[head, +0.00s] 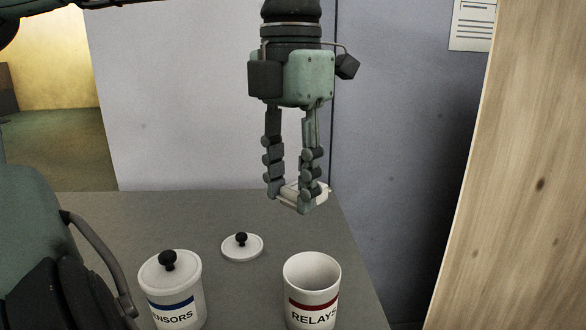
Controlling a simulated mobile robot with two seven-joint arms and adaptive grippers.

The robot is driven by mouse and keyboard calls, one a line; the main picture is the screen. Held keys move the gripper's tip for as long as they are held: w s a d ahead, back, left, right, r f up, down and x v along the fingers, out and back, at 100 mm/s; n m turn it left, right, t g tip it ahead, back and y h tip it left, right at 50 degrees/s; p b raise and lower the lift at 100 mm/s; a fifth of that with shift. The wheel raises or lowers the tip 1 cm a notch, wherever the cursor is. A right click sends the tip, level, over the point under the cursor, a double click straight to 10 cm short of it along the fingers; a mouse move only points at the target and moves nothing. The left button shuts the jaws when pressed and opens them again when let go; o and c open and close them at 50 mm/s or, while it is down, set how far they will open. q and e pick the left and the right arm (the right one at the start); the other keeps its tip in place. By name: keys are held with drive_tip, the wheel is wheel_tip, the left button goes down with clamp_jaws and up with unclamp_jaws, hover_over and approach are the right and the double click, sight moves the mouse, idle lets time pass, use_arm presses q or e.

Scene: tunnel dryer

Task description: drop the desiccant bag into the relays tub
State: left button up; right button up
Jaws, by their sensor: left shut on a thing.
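My left gripper (289,200) points down over the far part of the table. It is shut on the desiccant bag (319,190), a small whitish packet held between its fingertips and partly hidden by them. The relays tub (312,293) is a white tub with a red band and the word RELAYS, standing upright at the front right of the table. Its top is open, and what lies at its bottom is hidden. In the picture, the bag is above the tub's rim, apart from it. My right gripper is not in view.
A white tub with a blue band (173,290), label partly cut off as "ENSORS", stands lidded at left. A loose white lid with a black knob (242,247) lies between the tubs on the grey table (150,220). A wooden panel (520,180) rises at right.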

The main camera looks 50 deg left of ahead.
sight(291, 208)
use_arm(q)
drive_tip(key=shift+f, duration=2.85)
drive_tip(key=o, duration=1.2)
wheel_tip(291, 208, up, 12)
drive_tip(key=shift+r, duration=0.1)
